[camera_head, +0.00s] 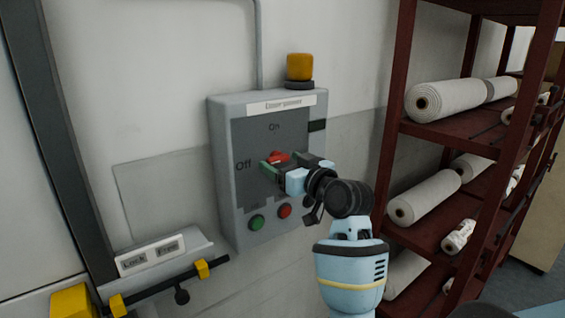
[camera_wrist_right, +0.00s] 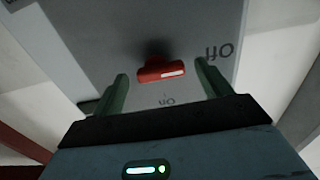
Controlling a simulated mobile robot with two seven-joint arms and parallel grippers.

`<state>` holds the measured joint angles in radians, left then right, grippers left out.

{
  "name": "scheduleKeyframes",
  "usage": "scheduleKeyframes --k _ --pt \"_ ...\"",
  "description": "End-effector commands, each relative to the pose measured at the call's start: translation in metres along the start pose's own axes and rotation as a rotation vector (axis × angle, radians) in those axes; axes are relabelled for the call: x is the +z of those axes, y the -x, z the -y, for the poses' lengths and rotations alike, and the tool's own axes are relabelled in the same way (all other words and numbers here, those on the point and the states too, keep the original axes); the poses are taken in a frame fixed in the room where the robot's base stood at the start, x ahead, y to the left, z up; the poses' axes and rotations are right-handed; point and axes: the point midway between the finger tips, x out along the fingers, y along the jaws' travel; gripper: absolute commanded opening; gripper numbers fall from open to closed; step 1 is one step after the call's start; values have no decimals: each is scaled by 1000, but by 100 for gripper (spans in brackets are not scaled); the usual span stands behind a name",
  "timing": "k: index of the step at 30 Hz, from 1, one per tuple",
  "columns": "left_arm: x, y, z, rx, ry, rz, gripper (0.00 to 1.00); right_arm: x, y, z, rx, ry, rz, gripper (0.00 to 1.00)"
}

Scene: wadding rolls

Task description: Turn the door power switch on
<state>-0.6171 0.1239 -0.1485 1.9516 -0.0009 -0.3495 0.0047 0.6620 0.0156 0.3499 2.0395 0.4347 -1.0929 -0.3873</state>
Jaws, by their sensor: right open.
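A grey switch box (camera_head: 222,130) hangs on the wall with "On" above and "Off" left of a red rotary switch (camera_head: 278,157). In the right wrist view the red switch (camera_wrist_right: 150,74) lies crosswise, its white mark at the end on the "Off" side. My right gripper (camera_head: 272,172) is at the box front; the head view partly hides the switch behind it. In the right wrist view my open right gripper (camera_wrist_right: 161,80) has one green finger on each side of the switch, with visible gaps. My left gripper is not in view.
The box has a green button (camera_head: 256,222), a red button (camera_head: 284,211) and a yellow lamp (camera_head: 299,67) on top. A dark red shelf rack (camera_head: 395,100) with white rolls stands close on the right. A lock panel (camera_head: 150,257) and bar are lower left.

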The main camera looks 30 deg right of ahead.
Motion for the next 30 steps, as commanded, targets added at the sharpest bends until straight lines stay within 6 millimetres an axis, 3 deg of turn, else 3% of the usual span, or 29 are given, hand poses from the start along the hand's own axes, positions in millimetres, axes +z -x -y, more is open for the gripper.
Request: scheduleKeyframes --k 13,24,30 --pt "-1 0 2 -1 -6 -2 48 0 -10 0 0 0 0 77" --pt "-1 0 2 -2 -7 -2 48 0 -10 0 0 0 0 33" --pt "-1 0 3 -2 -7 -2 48 0 -10 0 -1 -14 0 33"
